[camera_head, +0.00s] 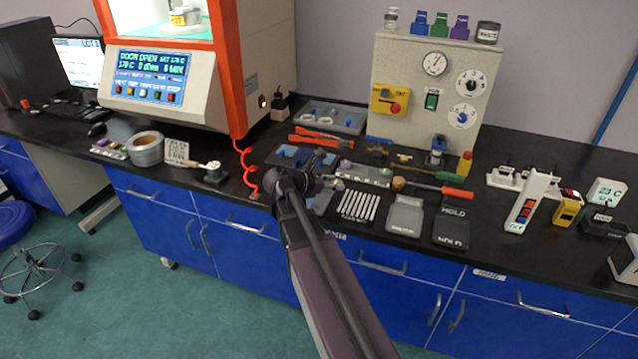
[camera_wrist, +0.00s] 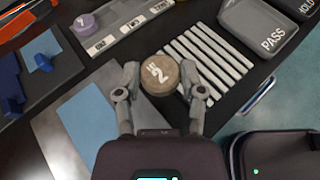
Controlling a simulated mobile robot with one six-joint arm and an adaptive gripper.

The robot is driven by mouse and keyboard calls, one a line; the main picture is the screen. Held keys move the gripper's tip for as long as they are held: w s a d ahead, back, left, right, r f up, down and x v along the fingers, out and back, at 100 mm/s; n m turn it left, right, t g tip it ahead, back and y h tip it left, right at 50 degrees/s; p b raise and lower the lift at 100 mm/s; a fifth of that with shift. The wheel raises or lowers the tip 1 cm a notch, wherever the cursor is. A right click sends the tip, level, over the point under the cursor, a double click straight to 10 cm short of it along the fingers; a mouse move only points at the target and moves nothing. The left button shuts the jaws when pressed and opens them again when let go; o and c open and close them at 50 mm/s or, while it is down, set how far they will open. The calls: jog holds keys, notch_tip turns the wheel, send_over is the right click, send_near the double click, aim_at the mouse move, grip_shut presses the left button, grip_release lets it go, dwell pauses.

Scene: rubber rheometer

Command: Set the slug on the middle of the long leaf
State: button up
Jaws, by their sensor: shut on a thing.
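A long light blue leaf (camera_wrist: 88,125) lies on a grey plate (camera_wrist: 48,128) left of my gripper in the wrist view. Part of the leaf runs down beside my wrist. In the head view my gripper (camera_head: 322,183) is low over the bench, and my arm hides much of the leaf area. I cannot tell the slug's height above the bench.
A rack of pale strips (camera_wrist: 208,62) lies right of the slug, with a grey PASS tray (camera_wrist: 258,28) beyond. A grey labelled holder (camera_wrist: 128,24) with a purple disc (camera_wrist: 86,24) is at the back.

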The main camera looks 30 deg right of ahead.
jog(key=s+a, duration=0.4)
jog(key=a, duration=0.3)
jog(key=shift+s+a, duration=0.2)
jog(key=shift+s, duration=0.05)
jog(key=shift+w+f, duration=0.1)
jog(key=w+d, duration=0.1)
jog(key=w, duration=0.4)
jog(key=w+d+f+b, duration=0.1)
jog(key=w+d, duration=0.1)
jog(key=w, duration=0.3)
jog(key=w+d, duration=0.2)
jog(key=w, duration=0.3)
jog(key=shift+f+b, duration=0.25)
jog(key=shift+b, duration=0.05)
jog(key=shift+a, duration=0.1)
jog(key=shift+f+b, duration=1.75)
jog(key=shift+b, duration=0.05)
jog(key=shift+f, duration=0.2)
jog(key=o, duration=0.9)
jog(key=shift+c, duration=0.2)
